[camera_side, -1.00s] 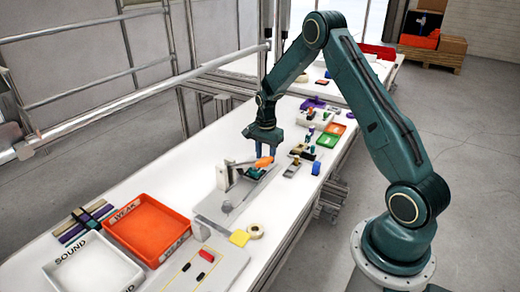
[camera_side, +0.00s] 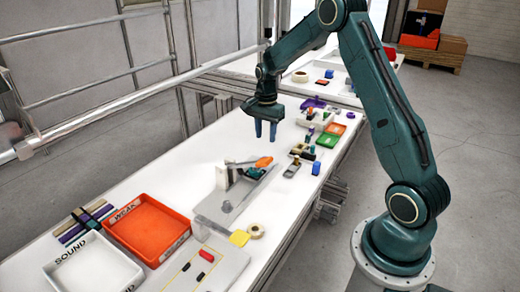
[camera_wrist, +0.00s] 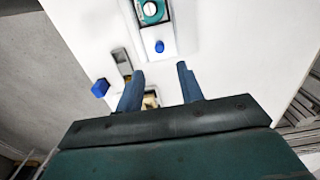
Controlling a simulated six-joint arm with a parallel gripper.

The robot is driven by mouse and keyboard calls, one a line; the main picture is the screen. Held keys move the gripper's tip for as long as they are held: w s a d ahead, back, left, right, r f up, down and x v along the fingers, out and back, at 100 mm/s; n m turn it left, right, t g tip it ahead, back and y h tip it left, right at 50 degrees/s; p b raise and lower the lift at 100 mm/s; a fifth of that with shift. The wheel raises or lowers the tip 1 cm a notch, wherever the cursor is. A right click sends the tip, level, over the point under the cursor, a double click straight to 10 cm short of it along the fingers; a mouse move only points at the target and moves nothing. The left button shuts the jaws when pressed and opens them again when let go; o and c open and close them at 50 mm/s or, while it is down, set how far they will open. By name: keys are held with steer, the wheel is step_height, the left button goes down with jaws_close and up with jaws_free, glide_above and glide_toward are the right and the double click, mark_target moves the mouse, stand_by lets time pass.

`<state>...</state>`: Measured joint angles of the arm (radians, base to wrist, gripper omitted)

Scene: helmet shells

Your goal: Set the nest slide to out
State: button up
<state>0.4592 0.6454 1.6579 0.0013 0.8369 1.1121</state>
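The fixture's grey base plate (camera_side: 228,207) lies mid-table in the side view, with a white upright post (camera_side: 222,177) and an orange-tipped lever (camera_side: 263,162). A teal nest piece (camera_side: 254,173) sits under the lever. In the wrist view a teal round piece with a white centre (camera_wrist: 152,9) shows at the top edge, and a blue knob (camera_wrist: 159,46) stands on the pale plate below it. My gripper (camera_side: 266,138) is above the table behind the fixture, apart from it. In the wrist view my gripper (camera_wrist: 160,72) has its fingers apart, with nothing held. Which setting the slide is in cannot be told.
A blue block (camera_side: 316,168) and a grey metal block (camera_side: 292,169) stand right of the fixture.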

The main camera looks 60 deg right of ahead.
steer(key=shift+r, duration=2.65)
steer(key=shift+r, duration=0.1)
steer(key=s+a+r+n+t, duration=0.3)
steer(key=s+a+r+n, duration=0.55)
steer(key=a+r, duration=0.45)
steer(key=s+a+n+t, duration=0.1)
steer(key=s+a+n, duration=0.2)
steer(key=s, duration=0.3)
steer(key=s+a+n, duration=0.3)
steer(key=s, duration=0.3)
steer(key=s+a+r+n+t, duration=0.1)
steer(key=s+a+n, duration=0.2)
steer(key=s, duration=0.3)
steer(key=shift+t, duration=0.3)
